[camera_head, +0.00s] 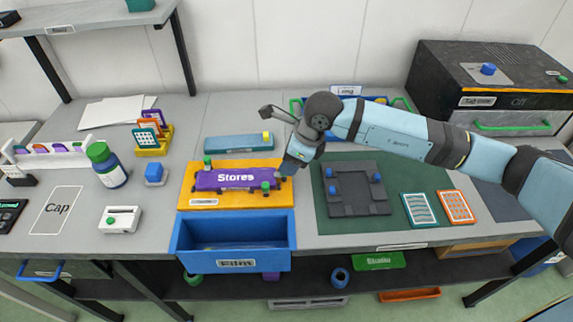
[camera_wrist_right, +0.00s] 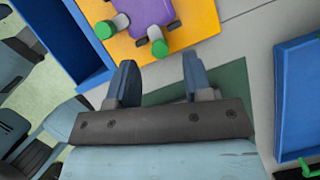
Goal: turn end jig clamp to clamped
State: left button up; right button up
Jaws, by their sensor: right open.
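The orange jig board (camera_head: 228,202) carries a purple plate (camera_head: 225,180) labelled "Stores". Green-knobbed clamps show at its far left (camera_head: 208,161) and near right (camera_head: 266,187). In the right wrist view, two green-knobbed clamps (camera_wrist_right: 105,29) (camera_wrist_right: 158,47) stand at the end of the purple plate (camera_wrist_right: 150,10) on the orange board (camera_wrist_right: 195,22). My right gripper (camera_head: 285,171) is at the right end of the board; in its wrist view the fingers (camera_wrist_right: 160,75) are apart with nothing between them. In the head view it may hide one clamp. I cannot tell the clamps' setting.
The blue "Film" bin (camera_head: 232,241) stands just in front of the board. A teal strip (camera_head: 238,142) lies behind it. To the right, a dark jig (camera_head: 357,190) with blue knobs lies on a green mat (camera_head: 408,178). A blue tray (camera_wrist_right: 300,95) with green handles is behind my arm.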

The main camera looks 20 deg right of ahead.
jog(key=v, duration=1)
jog(key=shift+r, duration=0.35)
jog(key=shift+d, duration=0.15)
jog(key=shift+s, duration=0.1)
